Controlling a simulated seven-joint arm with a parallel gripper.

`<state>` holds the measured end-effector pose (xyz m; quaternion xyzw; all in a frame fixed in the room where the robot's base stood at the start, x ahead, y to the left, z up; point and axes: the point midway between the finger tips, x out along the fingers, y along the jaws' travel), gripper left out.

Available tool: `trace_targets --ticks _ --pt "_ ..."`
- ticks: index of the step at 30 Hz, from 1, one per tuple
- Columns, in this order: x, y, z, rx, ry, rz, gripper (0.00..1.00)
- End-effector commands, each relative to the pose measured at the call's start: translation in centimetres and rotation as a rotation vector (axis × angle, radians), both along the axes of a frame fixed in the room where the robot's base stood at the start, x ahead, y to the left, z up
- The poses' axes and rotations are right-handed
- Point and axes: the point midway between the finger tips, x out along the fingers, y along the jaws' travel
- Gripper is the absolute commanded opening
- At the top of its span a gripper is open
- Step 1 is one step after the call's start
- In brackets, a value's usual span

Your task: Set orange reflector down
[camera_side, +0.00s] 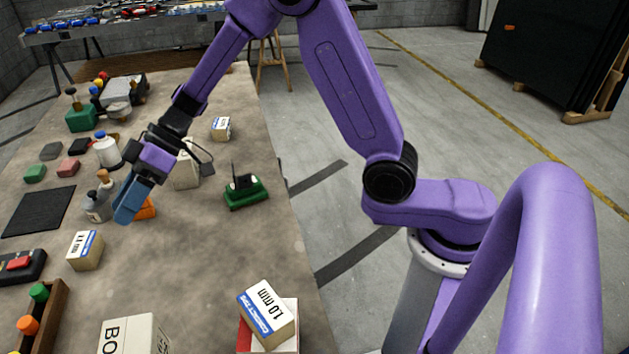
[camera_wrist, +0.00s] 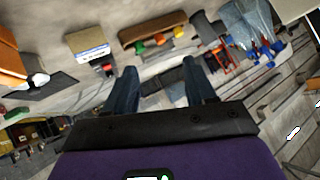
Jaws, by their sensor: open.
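An orange piece (camera_side: 146,209), which looks like the reflector, sits low on the table just behind and right of my gripper's fingers in the side view. The fingers partly hide it, so its full shape cannot be made out. A large orange surface (camera_wrist: 10,55) at the left edge of the wrist view may be the same piece. My gripper (camera_side: 128,212) is tilted downward above the table, its blue fingers beside the orange piece. In the wrist view the two fingers of my gripper (camera_wrist: 160,90) are spread apart with nothing between them.
Bottles (camera_side: 97,207) stand close left of my gripper. A small labelled box (camera_side: 85,250), black mat (camera_side: 38,211), green-based device (camera_side: 245,191) and wooden rack (camera_side: 44,318) surround it. A 1.0 mm box (camera_side: 267,313) lies in front.

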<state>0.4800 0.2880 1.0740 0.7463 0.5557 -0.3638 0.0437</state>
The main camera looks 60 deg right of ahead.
Motion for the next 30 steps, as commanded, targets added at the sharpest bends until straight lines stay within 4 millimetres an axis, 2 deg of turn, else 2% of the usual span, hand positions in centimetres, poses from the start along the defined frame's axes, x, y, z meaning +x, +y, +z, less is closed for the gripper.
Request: trace_targets --ticks 7,14,21,30 --pt "-6.7 -0.6 0.4 -0.119 0.142 0.122 0.55" --pt "-12.8 -3.0 0.5 -0.268 0.239 0.199 0.55" --pt "-18.6 -7.0 0.3 -0.443 0.291 0.238 0.55" --pt "-24.7 -13.2 0.0 -0.658 0.275 0.233 0.55"
